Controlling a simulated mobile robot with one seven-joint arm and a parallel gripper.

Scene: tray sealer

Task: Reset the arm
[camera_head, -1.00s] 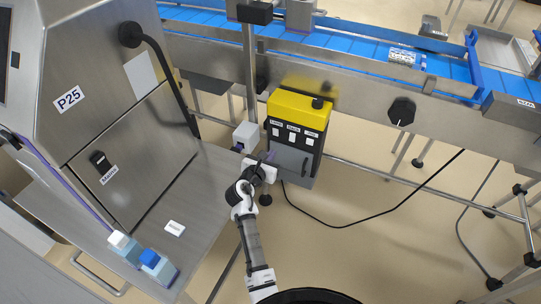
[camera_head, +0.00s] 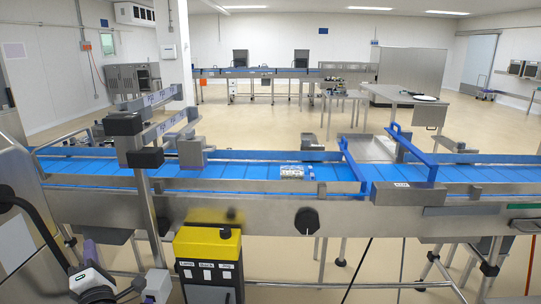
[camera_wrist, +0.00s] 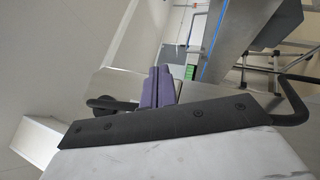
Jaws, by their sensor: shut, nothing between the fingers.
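My gripper (camera_head: 90,250) shows at the lower left of the head view, its purple fingers pointing up above my white wrist. It is in front of the conveyor, left of the yellow and grey box (camera_head: 208,262). In the wrist view the two purple fingers of my gripper (camera_wrist: 158,88) lie side by side, shut with nothing between them. Most of my arm is outside the head view.
A conveyor with a blue belt (camera_head: 235,170) crosses the head view and carries a small labelled pack (camera_head: 292,172). A metal post (camera_head: 148,225) stands just right of my gripper. A black hose (camera_head: 38,222) curves at the left. Open floor lies beyond the conveyor.

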